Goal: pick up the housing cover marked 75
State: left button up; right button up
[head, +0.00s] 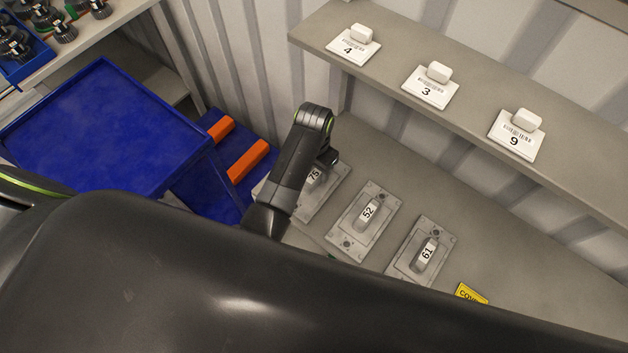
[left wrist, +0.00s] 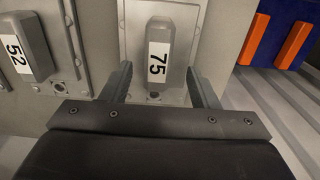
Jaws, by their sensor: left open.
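The housing cover marked 75 (head: 325,196) is a grey flat plate with a raised block carrying a white label, lying on the lower grey shelf. The arm partly hides it in the head view. It also shows in the left wrist view (left wrist: 177,42). My left gripper (head: 326,162) is over this cover. In the left wrist view, its two open fingers (left wrist: 160,80) point at the cover, one on each side of the raised block, with gaps showing. Whether they are level with the block I cannot tell. My right gripper is not in view.
Covers marked 52 (head: 350,242) and 61 (head: 408,263) lie to the right on the same shelf (head: 390,180). An upper shelf (head: 385,70) holds white labelled pieces. A blue tray (head: 100,130) and a blue holder with orange bars (head: 248,160) are at left.

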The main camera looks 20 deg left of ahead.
aim_at(314, 175)
pick_arm(q)
jog(key=shift+s+f+p, duration=0.2)
jog(key=shift+f+p, duration=0.3)
jog(key=shift+f, duration=2.05)
jog(key=shift+d, duration=0.1)
jog(key=shift+c, duration=0.3)
grip_shut()
